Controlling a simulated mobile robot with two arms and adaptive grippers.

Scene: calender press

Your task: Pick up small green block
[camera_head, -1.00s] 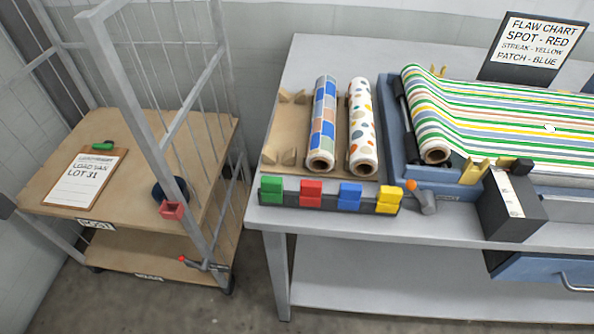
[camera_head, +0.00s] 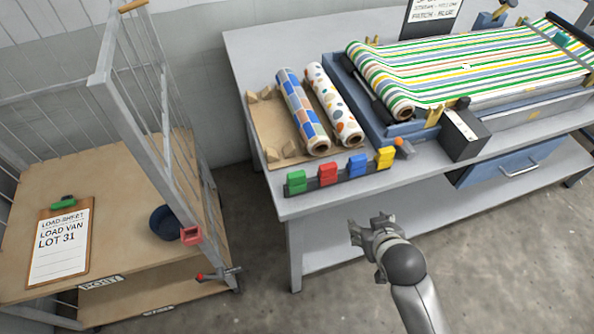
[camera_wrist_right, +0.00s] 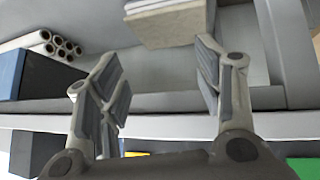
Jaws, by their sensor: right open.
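The small green block (camera_head: 297,181) sits at the left end of a dark rack (camera_head: 342,176) on the front edge of the grey table, beside red, blue and yellow blocks. My right gripper (camera_head: 370,229) is in front of the table edge, to the right of and apart from the green block. In the right wrist view the gripper (camera_wrist_right: 158,62) is open with nothing between its fingers. A green patch (camera_wrist_right: 302,168) shows at the lower right of that view, partly cut off. My left gripper is not in view.
Two patterned rolls (camera_head: 303,112) lie on a brown tray behind the rack. A striped sheet runs over the blue press (camera_head: 400,128). A wire-sided cart (camera_head: 115,200) with a clipboard (camera_head: 60,247) stands left. Floor in front of the table is clear.

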